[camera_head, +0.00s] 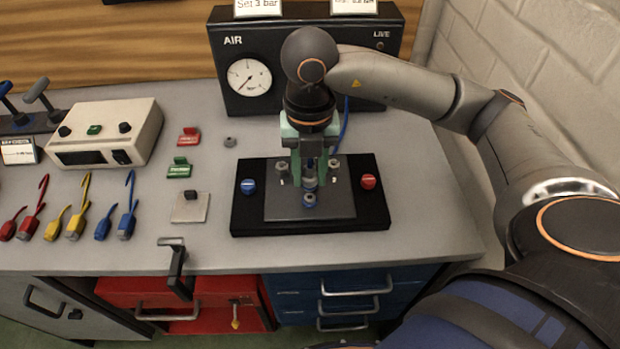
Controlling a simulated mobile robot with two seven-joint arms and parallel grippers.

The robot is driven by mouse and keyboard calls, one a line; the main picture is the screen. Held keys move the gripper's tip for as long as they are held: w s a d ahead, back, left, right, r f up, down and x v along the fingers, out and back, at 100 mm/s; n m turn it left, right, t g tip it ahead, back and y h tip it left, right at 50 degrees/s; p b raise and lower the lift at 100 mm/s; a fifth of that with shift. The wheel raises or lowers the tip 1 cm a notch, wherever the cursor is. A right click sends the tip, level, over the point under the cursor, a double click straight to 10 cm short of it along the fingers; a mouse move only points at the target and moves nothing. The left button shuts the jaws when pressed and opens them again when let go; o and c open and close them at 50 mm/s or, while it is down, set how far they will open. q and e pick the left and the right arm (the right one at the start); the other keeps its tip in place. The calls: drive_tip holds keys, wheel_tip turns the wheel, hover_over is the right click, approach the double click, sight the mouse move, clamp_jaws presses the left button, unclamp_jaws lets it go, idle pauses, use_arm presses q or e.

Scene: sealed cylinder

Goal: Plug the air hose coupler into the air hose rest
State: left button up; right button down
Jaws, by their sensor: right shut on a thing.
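My right gripper (309,165) points down over the black base (376,210) with its grey plate. It is shut on a small metal and blue piece (310,181), which looks like the air hose coupler; the fingers hide part of it. A blue hose (344,128) runs down from the AIR box behind the gripper. I cannot make out the air hose rest with certainty. My left gripper is not in view.
The AIR box (225,100) with its gauge stands behind. A blue knob (248,186) and a red knob (368,181) flank the plate. Left are red (189,138) and green (180,170) blocks, a white instrument (105,135) and coloured leads. A white wall (570,70) is at right.

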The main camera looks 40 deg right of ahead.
drive_tip(key=shift+r+p, duration=0.85)
drive_tip(key=shift+r, duration=0.5)
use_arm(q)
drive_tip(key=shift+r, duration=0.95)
